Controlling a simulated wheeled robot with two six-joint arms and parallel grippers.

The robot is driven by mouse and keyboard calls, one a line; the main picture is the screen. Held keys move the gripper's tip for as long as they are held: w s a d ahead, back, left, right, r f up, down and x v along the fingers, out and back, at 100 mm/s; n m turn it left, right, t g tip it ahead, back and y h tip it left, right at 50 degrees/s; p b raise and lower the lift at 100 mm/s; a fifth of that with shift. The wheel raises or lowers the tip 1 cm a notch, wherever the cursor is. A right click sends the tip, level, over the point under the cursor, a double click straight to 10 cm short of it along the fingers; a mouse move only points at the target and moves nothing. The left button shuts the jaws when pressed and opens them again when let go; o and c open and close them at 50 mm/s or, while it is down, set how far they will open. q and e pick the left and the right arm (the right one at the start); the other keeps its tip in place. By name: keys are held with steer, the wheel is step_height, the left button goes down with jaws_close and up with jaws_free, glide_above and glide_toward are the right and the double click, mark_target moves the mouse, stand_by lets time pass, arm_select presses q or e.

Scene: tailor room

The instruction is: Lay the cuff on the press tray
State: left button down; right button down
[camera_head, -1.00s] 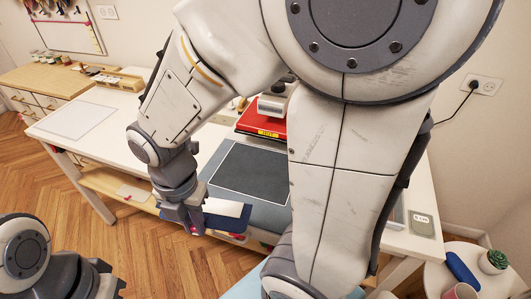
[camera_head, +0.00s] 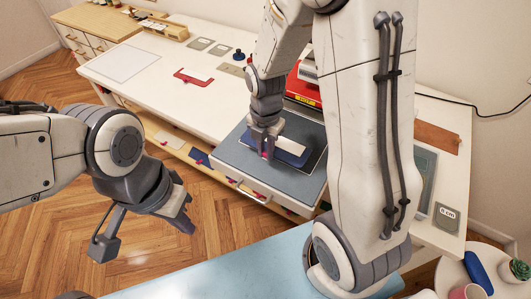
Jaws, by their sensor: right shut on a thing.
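The press tray (camera_head: 237,158) is a grey-blue board with a dark, pale-edged square, at the front edge of the white table. My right gripper (camera_head: 264,152) comes down from above and is shut on the cuff (camera_head: 290,151), a white and dark blue piece. The cuff is over the dark square; I cannot tell whether it touches it. My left gripper (camera_head: 146,232) is open and empty, over the floor, left of and nearer than the tray.
A red press with a HOT label (camera_head: 304,92) stands behind the tray. A red bracket-shaped piece (camera_head: 193,77) and a white sheet (camera_head: 122,62) lie on the table (camera_head: 165,95). A round side table (camera_head: 452,278) is at the lower right. The floor on the left is clear.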

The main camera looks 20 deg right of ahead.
mark_target(266, 166)
steer(key=shift+w+d+f, duration=0.15)
steer(key=shift+w, duration=0.05)
step_height(266, 166, down, 4)
steer(key=shift+r+p, duration=0.1)
steer(key=shift+p, duration=0.35)
steer(key=shift+f, duration=0.2)
steer(key=shift+f, duration=0.15)
steer(key=c, duration=0.8)
jaws_free()
steer(key=shift+c, duration=0.2)
